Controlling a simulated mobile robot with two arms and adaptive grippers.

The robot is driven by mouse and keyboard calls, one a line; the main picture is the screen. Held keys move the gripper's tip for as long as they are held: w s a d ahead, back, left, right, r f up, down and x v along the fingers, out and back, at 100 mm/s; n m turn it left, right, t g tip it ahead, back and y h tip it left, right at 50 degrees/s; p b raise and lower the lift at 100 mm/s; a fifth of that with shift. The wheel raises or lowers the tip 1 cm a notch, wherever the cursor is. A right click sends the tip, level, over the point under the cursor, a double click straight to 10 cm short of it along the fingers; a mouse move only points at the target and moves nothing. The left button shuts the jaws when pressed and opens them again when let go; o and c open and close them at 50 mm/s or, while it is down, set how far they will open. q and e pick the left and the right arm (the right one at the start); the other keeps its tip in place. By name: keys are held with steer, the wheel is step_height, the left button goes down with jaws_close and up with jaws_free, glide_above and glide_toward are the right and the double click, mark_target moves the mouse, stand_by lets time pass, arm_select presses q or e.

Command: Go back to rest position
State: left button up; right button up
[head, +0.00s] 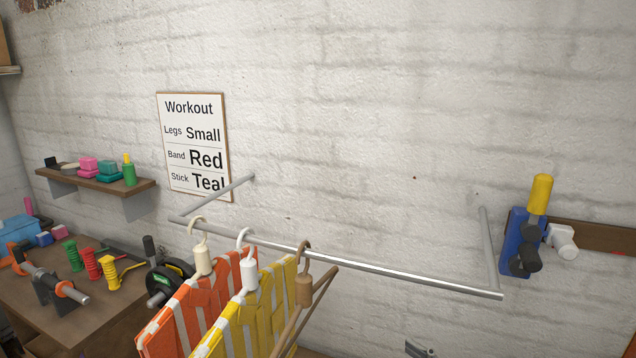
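Only a small dark grey metal part shows at the bottom edge, right of centre. It looks like the tip of my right gripper (418,350). Most of it is cut off by the frame, so I cannot tell whether it is open or shut, or whether it holds anything. It appears below the clothes rail (400,270) and apart from the hanging things. My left gripper is not in view.
An orange striped towel (190,318) and a yellow striped towel (235,330) hang from the rail, beside a bare brown hanger (304,290). A cluttered table (110,310) stands left, under a wall shelf (110,187). A blue holder (517,240) is on the right wall.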

steer(key=s+d+f+m+h, duration=0.3)
steer(key=d+m+h, duration=0.2)
steer(key=m+h, duration=0.15)
steer(key=s+d+f+m+h, duration=0.3)
steer(key=d+m+h, duration=0.25)
steer(key=h, duration=0.25)
steer(key=s+a+f+n+g+y, duration=0.1)
steer(key=s+a+f+g, duration=0.15)
steer(key=s, duration=0.45)
steer(key=s+a+f+g, duration=0.2)
steer(key=s+f+g, duration=0.2)
steer(key=s, duration=0.4)
steer(key=s+a+f+n+g+y, duration=0.1)
steer(key=s+a+f+g, duration=0.2)
steer(key=s, duration=0.4)
step_height(320, 180, down, 26)
steer(key=s+g+b, duration=0.1)
steer(key=g+b, duration=0.1)
steer(key=s+d+f, duration=0.2)
steer(key=s+f, duration=0.6)
steer(key=f, duration=0.1)
steer(key=s+d+f+g, duration=0.1)
steer(key=s+f, duration=0.8)
steer(key=shift+d+f+b, duration=0.15)
steer(key=shift+d+b, duration=0.2)
steer(key=shift+b, duration=0.05)
steer(key=shift+h, duration=0.25)
steer(key=shift+s, duration=0.15)
